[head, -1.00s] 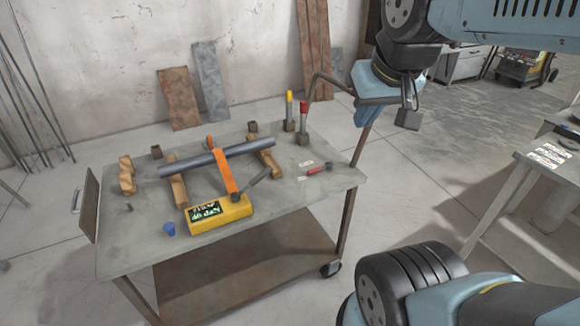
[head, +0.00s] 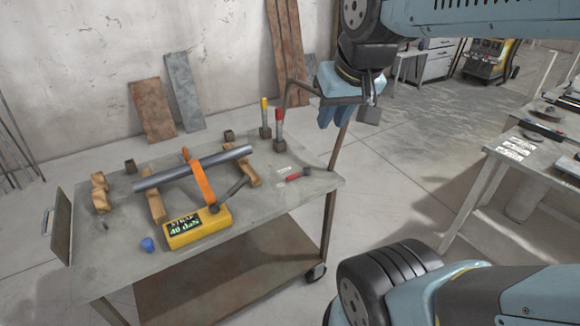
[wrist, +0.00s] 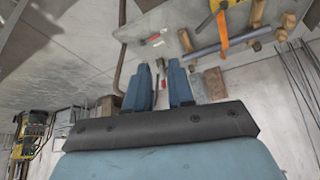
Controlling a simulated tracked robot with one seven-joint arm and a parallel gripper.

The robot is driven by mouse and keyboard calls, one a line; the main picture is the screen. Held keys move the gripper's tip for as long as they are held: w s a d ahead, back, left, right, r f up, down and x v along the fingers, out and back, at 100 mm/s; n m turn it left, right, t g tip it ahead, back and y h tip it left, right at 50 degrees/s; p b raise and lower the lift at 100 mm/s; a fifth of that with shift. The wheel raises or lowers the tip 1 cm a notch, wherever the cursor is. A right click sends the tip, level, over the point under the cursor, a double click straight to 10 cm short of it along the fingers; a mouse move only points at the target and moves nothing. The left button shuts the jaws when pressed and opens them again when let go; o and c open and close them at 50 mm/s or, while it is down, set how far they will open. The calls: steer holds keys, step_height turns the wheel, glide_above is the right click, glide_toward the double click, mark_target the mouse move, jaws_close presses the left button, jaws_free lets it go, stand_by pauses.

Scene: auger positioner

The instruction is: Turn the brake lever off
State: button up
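Two upright levers stand at the table's far right corner, one yellow-tipped (head: 265,118) and one red-tipped (head: 279,128). A red-handled lever (head: 295,176) lies low near the right edge beside small white labels. I cannot read which is the brake lever. A yellow box (head: 198,228) with a lit display sits at the front, with an orange arm (head: 203,180) and a dark bar near it. My gripper (head: 334,118) hangs beyond the table's right edge, to the right of the upright levers. In the wrist view its blue fingers (wrist: 157,66) are apart, with nothing held between them.
A grey pipe (head: 180,170) rests on wooden blocks on the metal table (head: 110,250). A bent dark rod (head: 297,86) passes between the upright levers and my gripper. Another workbench (head: 550,160) stands right; open floor lies between.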

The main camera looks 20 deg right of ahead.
steer(key=o, duration=0.3)
steer(key=w+m, duration=0.1)
steer(key=w, duration=0.2)
steer(key=w+f+m, duration=0.1)
steer(key=w, duration=0.3)
steer(key=w+f+m+g, duration=0.1)
steer(key=w, duration=0.2)
steer(key=shift+w+d+f+y, duration=0.15)
steer(key=shift+d+f+y, duration=0.1)
steer(key=shift+y, duration=0.15)
steer(key=shift+o, duration=0.2)
steer(key=m+g, duration=0.2)
steer(key=m, duration=1)
glide_above(295, 175)
steer(key=s, duration=0.3)
steer(key=s+d+f+x, duration=0.1)
steer(key=s+x, duration=0.2)
steer(key=x, duration=1)
steer(key=s+d+x, duration=0.1)
steer(key=s+x, duration=0.1)
steer(key=x, duration=1.1)
steer(key=shift+n, duration=0.3)
steer(key=x, duration=0.4)
steer(key=d+x, duration=0.1)
steer(key=x, duration=0.8)
steer(key=shift+s+d, duration=0.1)
steer(key=shift+d, duration=0.15)
steer(key=shift+c, duration=0.4)
jaws_close()
